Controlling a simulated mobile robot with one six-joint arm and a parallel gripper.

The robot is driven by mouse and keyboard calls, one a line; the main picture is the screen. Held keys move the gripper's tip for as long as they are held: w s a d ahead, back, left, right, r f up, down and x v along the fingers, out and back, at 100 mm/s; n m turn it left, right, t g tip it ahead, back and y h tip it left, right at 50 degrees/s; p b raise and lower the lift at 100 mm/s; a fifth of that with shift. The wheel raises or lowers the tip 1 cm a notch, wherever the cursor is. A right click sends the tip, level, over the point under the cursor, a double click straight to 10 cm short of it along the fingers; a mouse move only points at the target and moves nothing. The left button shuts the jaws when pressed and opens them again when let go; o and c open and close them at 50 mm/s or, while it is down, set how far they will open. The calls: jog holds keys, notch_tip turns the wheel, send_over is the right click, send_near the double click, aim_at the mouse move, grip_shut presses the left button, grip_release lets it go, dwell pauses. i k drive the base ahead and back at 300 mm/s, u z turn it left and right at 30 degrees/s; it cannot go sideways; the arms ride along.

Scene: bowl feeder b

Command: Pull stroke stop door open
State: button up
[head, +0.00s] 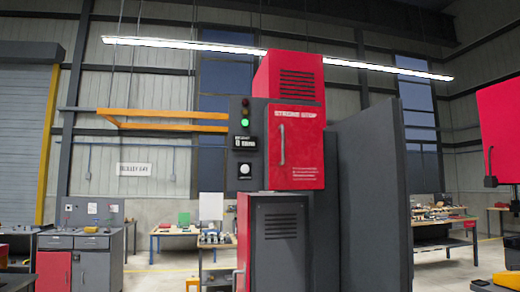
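The stroke stop door (305,150) is a red panel lettered "STROKE STOP", high on the front of a dark grey and red machine (258,110) near the middle of the head view. It looks shut, flush with the cabinet front. A pale vertical bar handle (282,145) stands near its left edge. My gripper does not show in this view, so its place relative to the handle cannot be seen.
Left of the door are a lit green lamp (245,123), a small display and a round button (244,169). A tall dark panel (370,190) stands just right of the door. A grey vented door (280,225) is below. Workbenches stand behind.

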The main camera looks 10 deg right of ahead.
aim_at(296, 151)
jog(key=k, duration=1.15)
jog(key=z, duration=0.45)
jog(key=i, duration=1.7)
jog(key=z, duration=0.1)
